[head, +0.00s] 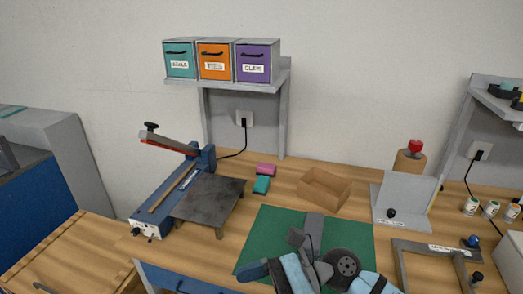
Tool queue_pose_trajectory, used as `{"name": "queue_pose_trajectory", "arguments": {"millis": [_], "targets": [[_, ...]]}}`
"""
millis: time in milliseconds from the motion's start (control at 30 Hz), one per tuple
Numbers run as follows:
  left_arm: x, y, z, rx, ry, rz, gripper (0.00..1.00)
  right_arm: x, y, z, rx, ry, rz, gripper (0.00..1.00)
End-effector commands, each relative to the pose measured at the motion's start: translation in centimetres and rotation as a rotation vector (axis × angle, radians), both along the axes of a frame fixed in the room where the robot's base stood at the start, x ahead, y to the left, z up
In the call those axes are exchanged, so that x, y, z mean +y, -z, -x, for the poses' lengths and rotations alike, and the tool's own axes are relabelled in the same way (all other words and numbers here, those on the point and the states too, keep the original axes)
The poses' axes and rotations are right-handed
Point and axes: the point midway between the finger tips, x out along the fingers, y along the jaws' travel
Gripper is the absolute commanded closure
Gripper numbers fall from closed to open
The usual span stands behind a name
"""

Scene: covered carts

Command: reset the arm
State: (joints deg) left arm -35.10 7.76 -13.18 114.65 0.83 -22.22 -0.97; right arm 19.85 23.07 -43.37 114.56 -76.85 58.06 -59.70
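One of my arms, light blue, grey and black, reaches in from the bottom edge, right of centre. It is folded over the green mat (262,228), with a dark round joint in its middle. It appears to be my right arm. Its end, my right gripper (307,236), seems to be the grey and dark parts above the mat. The fingers are too small and overlapped to tell whether they are open or shut. I see nothing clearly held. My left arm and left gripper are not in view.
A shelf (228,84) holds teal, orange and purple bins.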

Motion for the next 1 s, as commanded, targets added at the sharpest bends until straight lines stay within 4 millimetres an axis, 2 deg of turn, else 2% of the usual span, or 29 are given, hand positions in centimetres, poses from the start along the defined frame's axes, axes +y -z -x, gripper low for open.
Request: {"name": "queue_pose_trajectory", "arguments": {"millis": [33,133,200,267,367,433,500,633,667,700,800,900,1000], "targets": [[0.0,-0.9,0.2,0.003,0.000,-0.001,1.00,0.0,-1.4,-0.1,0.203,0.082,-0.108,0.13],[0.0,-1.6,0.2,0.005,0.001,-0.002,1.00,-1.3,-2.7,-1.8,0.620,0.237,-0.313,0.13],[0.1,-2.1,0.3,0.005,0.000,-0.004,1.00,-3.1,-2.5,-3.3,0.922,0.338,-0.453,0.13],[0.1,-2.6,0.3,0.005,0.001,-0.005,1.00,-5.1,-1.4,-4.5,1.185,0.419,-0.573,0.13],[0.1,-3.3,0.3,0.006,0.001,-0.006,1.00,-8.9,2.3,-5.6,1.627,0.546,-0.782,0.13],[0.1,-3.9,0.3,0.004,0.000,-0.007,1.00,-11.9,6.0,-5.3,1.933,0.630,-0.936,0.13],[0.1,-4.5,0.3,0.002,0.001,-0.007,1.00,-14.7,10.2,-3.9,2.230,0.704,-1.099,0.13],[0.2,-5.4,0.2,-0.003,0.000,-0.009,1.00,-18.2,16.9,0.3,2.652,0.798,-1.369,0.13],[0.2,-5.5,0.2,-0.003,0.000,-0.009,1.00,-18.8,18.0,1.3,-2.659,-0.794,1.388,0.13],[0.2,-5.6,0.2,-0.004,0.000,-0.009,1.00,-19.4,19.4,2.6,-2.565,-0.760,1.358,0.13],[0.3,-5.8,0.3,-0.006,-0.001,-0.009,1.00,-20.4,21.7,5.2,-2.394,-0.696,1.304,0.13],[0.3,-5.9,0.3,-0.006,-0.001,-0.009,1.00,-20.8,22.7,6.6,-2.309,-0.665,1.278,0.13],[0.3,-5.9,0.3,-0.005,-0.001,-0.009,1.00,-20.9,22.9,6.7,-2.298,-0.660,1.275,0.13]]}}
